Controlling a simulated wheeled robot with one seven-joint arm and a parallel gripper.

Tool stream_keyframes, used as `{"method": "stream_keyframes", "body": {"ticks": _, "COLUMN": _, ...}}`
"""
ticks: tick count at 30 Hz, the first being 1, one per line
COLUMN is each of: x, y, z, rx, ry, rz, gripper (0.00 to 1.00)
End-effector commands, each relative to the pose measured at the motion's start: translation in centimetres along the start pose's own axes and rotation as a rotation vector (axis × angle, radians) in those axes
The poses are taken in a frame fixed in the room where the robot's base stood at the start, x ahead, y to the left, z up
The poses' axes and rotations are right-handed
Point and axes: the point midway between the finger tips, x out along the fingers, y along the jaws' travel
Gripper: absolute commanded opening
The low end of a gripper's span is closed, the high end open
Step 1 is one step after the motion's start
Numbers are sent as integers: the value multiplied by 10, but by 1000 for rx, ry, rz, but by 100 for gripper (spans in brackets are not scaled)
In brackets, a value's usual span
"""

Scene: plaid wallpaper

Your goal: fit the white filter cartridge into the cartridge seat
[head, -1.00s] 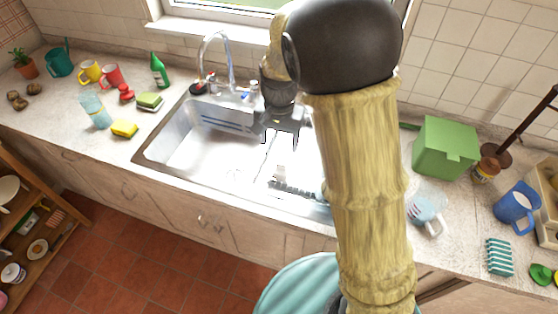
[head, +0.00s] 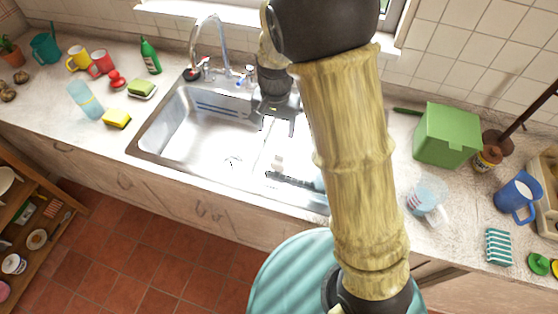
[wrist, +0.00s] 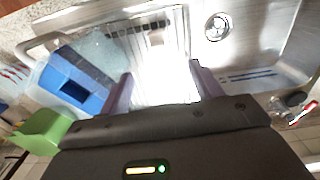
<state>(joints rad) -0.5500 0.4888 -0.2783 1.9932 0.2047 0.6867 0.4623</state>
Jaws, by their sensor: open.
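My gripper (head: 279,124) is open and empty above the sink; in the wrist view its two dark fingers (wrist: 162,82) stand apart over bright, glaring metal. A small white piece, apparently the filter cartridge (head: 278,160), sits in the right part of the sink by a dark ribbed strip, in front of and below the gripper. It also shows faintly in the wrist view (wrist: 155,38), beyond the fingertips. A clear container with a blue insert (wrist: 92,97) lies left of the fingers in the wrist view. The insert's dark rectangular opening looks like the cartridge seat. My arm mostly hides it in the head view.
The sink (head: 190,140) has a tall faucet (head: 212,40) behind it. Right of it are a green box (head: 445,135), a clear measuring jug (head: 427,198) and a blue mug (head: 517,195).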

Motion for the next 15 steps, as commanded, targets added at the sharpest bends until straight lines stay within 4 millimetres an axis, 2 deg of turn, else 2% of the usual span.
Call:
{"method": "stream_keyframes", "body": {"ticks": 6, "x": 38, "y": 2, "z": 0, "rx": 3, "ry": -5, "rz": 4, "gripper": 65}}
{"method": "stream_keyframes", "body": {"ticks": 15, "x": 82, "y": 2, "z": 0, "rx": 2, "ry": -2, "rz": 2, "gripper": 65}}
